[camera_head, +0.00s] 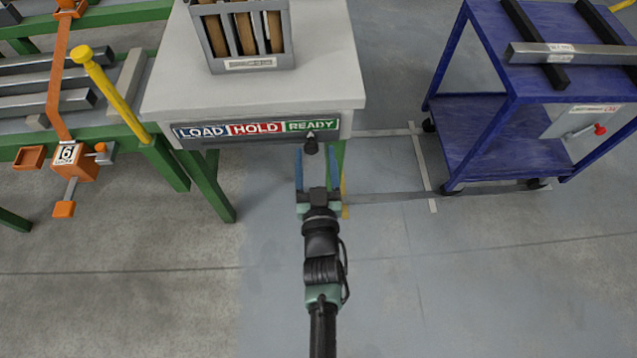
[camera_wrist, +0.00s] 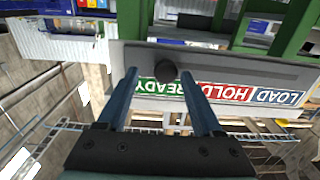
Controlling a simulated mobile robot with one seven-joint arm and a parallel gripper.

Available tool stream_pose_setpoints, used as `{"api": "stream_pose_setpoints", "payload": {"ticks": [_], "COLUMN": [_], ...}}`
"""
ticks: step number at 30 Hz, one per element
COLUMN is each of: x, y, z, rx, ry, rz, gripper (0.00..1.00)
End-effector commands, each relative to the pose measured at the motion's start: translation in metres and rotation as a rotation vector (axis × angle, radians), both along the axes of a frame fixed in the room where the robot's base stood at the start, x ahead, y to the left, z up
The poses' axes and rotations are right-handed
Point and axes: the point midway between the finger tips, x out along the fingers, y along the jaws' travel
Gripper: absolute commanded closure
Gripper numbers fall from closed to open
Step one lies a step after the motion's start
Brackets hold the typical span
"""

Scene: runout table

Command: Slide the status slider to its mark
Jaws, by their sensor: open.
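The status strip (camera_head: 257,130) runs along the front edge of the grey table, with blue LOAD, red HOLD and green READY fields. The black slider knob (camera_head: 311,147) stands at the READY field, near its middle. In the wrist view the strip is upside down, and the round knob (camera_wrist: 166,71) shows in front of READY. My gripper (camera_head: 313,150) is open, its two blue fingers pointing at the table front. In the wrist view the fingertips (camera_wrist: 160,74) lie on either side of the knob, with gaps showing. I cannot tell how deep the knob sits between them.
A grey rack with wooden bars (camera_head: 245,63) stands on the table (camera_head: 310,84). A green bench with metal bars, a yellow lever (camera_head: 105,80) and an orange block (camera_head: 78,160) is at left. A blue cart (camera_head: 510,130) stands at right. The floor in front is clear.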

Motion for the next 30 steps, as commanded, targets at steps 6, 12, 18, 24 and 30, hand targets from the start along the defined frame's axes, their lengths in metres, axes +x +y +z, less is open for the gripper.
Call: {"api": "stream_pose_setpoints", "payload": {"ticks": [6, 12, 18, 24, 30], "x": [-0.046, -0.085, -0.11, -0.116, -0.116], "y": [0.001, 0.0, 0.0, -0.001, -0.001], "z": [0.001, 0.0, 0.0, 0.001, 0.001], "rx": [0.001, 0.001, 0.002, 0.001, 0.001], "ry": [0.005, 0.004, 0.003, 0.0, 0.001], "rz": [0.0, -0.001, -0.003, -0.003, -0.003], "gripper": [0.32, 0.32, 0.32, 0.32, 0.32]}}
